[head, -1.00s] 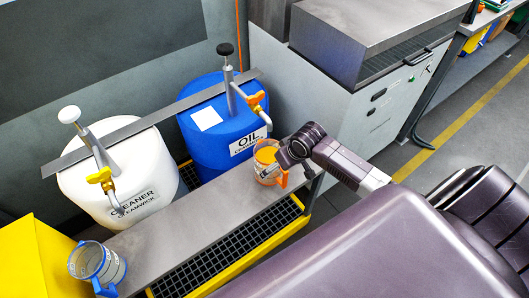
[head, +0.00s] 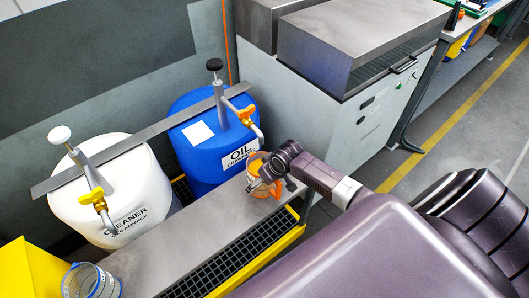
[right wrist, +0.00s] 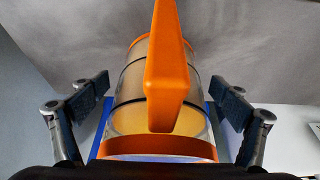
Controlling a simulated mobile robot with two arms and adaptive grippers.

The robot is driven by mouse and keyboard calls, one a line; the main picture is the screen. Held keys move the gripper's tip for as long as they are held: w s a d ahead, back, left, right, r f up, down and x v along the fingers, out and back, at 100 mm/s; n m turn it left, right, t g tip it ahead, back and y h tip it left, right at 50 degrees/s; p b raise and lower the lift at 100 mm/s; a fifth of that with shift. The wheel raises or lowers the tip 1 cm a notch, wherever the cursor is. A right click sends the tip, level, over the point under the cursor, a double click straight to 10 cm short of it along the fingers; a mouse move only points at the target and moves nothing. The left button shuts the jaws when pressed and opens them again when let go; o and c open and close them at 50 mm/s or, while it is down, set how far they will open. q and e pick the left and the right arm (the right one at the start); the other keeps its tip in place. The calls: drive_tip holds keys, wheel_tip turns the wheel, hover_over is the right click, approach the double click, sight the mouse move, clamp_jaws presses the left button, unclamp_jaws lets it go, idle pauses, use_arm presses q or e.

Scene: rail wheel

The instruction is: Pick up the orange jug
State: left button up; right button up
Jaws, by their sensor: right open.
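The orange jug (head: 255,188) is a clear jug with an orange rim and handle, standing on the right end of the grey bench in the head view. My right gripper (head: 270,178) is at the jug, its fingers partly covering it. In the right wrist view the jug (right wrist: 132,85) lies between the two fingers of my right gripper (right wrist: 163,103), which are spread wide with a gap on each side. The orange handle faces the wrist camera and hides the middle of the jug. My left gripper is out of view.
A blue oil drum (head: 205,157) with a tap stands just behind the jug, and a white cleaner drum (head: 95,205) is to its left. A blue-handled jug (head: 88,282) stands at the bench's (head: 165,250) near left end. A grey cabinet (head: 370,120) stands at the right.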

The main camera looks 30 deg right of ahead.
drive_tip(key=c, duration=1.9)
drive_tip(key=shift+w+r, duration=0.1)
drive_tip(key=shift+w, duration=0.05)
drive_tip(key=shift+c, duration=1.1)
drive_tip(key=shift+r, duration=0.1)
drive_tip(key=shift+r, duration=0.85)
drive_tip(key=s+d+r+b, duration=0.1)
drive_tip(key=s+b, duration=0.1)
drive_tip(key=s, duration=1.6)
drive_tip(key=shift+d+r, duration=0.25)
drive_tip(key=shift+r, duration=0.05)
